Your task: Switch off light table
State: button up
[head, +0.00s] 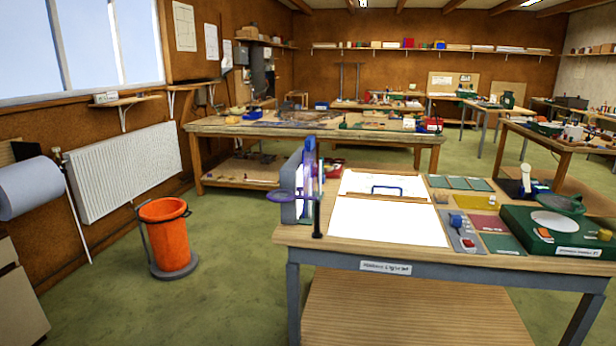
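The light table shows as a bright white panel (387,224) set into the top of the near workbench. A second white area (370,183) lies behind it, with a blue handle-like bar (387,189) at its edge. Both areas look white and bright. To the right of the panel is a grey control plate (450,233) with a blue knob-like part (456,220) and a small red part (467,243). Which of these is the switch, and its position, are too small to tell. My gripper is not in view.
Upright sheets in a grey and blue rack (292,187) stand at the bench's left end. A green case (540,240) and coloured squares lie to the right. An orange bin (165,238) stands on the floor at left. Green floor is open between bin and bench.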

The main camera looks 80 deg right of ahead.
aim_at(468, 243)
jog(key=z, duration=3.7)
